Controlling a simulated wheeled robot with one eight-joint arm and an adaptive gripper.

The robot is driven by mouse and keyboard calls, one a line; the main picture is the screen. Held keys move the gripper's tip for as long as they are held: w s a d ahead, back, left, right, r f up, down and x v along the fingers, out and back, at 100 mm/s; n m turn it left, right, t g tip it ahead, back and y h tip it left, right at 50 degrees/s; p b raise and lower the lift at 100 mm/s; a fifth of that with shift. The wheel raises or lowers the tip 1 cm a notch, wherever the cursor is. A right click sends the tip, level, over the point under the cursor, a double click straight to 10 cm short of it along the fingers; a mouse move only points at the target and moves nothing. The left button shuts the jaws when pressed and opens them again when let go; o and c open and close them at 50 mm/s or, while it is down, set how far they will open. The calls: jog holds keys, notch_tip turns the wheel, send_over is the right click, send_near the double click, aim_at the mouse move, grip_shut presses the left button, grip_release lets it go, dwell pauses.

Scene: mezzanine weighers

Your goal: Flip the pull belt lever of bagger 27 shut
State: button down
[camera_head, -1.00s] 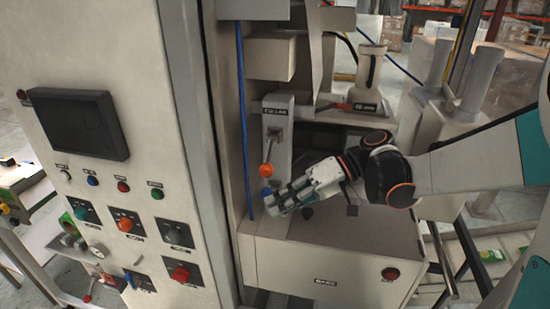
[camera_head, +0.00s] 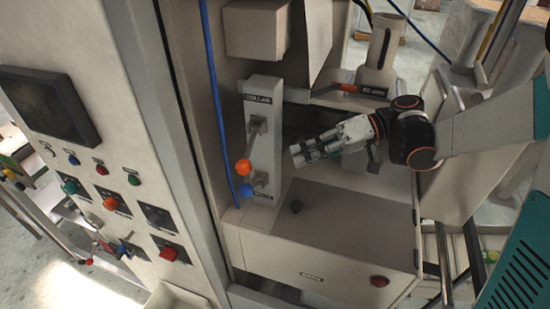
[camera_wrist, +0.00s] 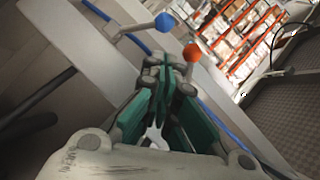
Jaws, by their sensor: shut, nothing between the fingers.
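A pale upright lever box (camera_head: 262,135) stands at the left of the machine in the head view. Its upper lever ends in an orange ball (camera_head: 243,166); its lower lever ends in a blue ball (camera_head: 247,190). Both balls point left and down. My gripper (camera_head: 297,155) is shut and empty, right of the box and apart from both balls. In the wrist view the blue ball (camera_wrist: 165,22) and orange ball (camera_wrist: 193,53) show beyond my fingertips (camera_wrist: 167,74).
A control cabinet (camera_head: 100,130) with screen and buttons stands at left. A blue cable (camera_head: 216,95) runs down beside the lever box. A red-handled lever (camera_head: 338,88) lies behind. Air is free between gripper and box.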

aim_at(251, 188)
jog(key=shift+a, duration=0.15)
jog(key=x, duration=0.9)
jog(key=shift+a+p, duration=0.4)
jog(key=shift+p, duration=0.05)
jog(key=shift+s+f, duration=0.15)
jog(key=shift+s, duration=0.1)
jog(key=shift+s+a+n, duration=0.1)
jog(key=shift+s+n, duration=0.1)
jog(key=shift+n, duration=0.1)
jog(key=shift+s+f+t+h, duration=0.15)
jog(key=shift+t+h, duration=0.15)
jog(key=s+a+f+n+t+h+b, duration=0.1)
jog(key=s+f+n+t+h+b, duration=0.2)
jog(key=s+f+n+t+b, duration=0.1)
jog(key=shift+a+f+n+t+b, duration=0.25)
jog(key=shift+f+n+t+b, duration=0.55)
jog(key=shift+f+n+t, duration=0.65)
jog(key=shift+s+f+m+g, duration=0.1)
jog(key=shift+f+m+g, duration=0.15)
